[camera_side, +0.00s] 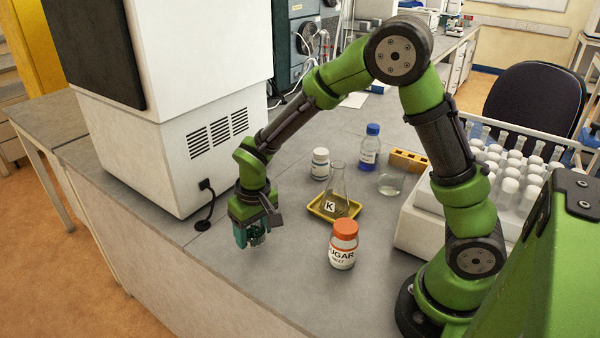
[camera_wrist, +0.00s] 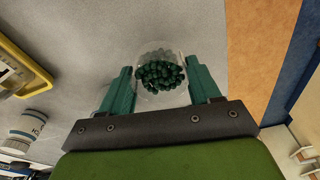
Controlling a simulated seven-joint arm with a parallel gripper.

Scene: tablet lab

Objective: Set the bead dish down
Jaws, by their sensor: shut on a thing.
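The bead dish (camera_wrist: 160,76) is a small clear dish filled with dark green beads. It sits between the two green fingers of my gripper (camera_wrist: 161,88) in the wrist view. The fingers are closed on its sides. In the side view my gripper (camera_side: 256,238) points down close over the grey bench, near its front edge and left of the yellow tray. The dish is mostly hidden by the fingers there. I cannot tell whether its base touches the bench.
A yellow tray (camera_side: 313,207) holds a conical flask (camera_side: 338,185). An orange-capped sugar jar (camera_side: 343,250) stands right of my gripper, and a white jar (camera_side: 320,164) stands behind. A large white machine (camera_side: 205,140) is at left. Bare bench (camera_side: 275,275) lies in front.

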